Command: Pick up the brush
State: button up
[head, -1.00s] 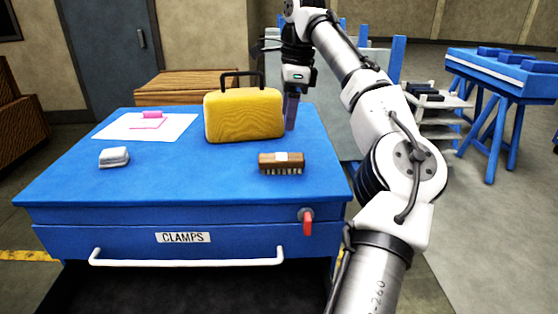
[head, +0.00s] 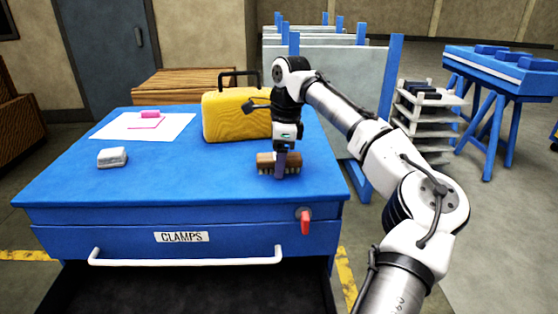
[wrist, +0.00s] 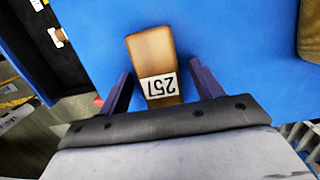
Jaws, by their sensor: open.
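The brush (head: 265,158) lies bristles down on the blue cabinet top, near its front right. In the wrist view my gripper (wrist: 158,85) is open, with one dark finger on each side of the labelled end of the brush. I see no finger touching it. I cannot tell the exact height of the fingertips.
A yellow case (head: 225,117) with a dark handle stands just behind the brush. A grey-white block (head: 112,158) and a pink item on white paper (head: 175,125) lie to the left. The blue cabinet (head: 75,195) has clear top around the brush. Its drawer front has a white handle.

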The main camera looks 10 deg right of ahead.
jog(key=shift+c, duration=0.3)
jog(key=c, duration=1)
jog(key=shift+c, duration=0.3)
jog(key=shift+r, duration=0.15)
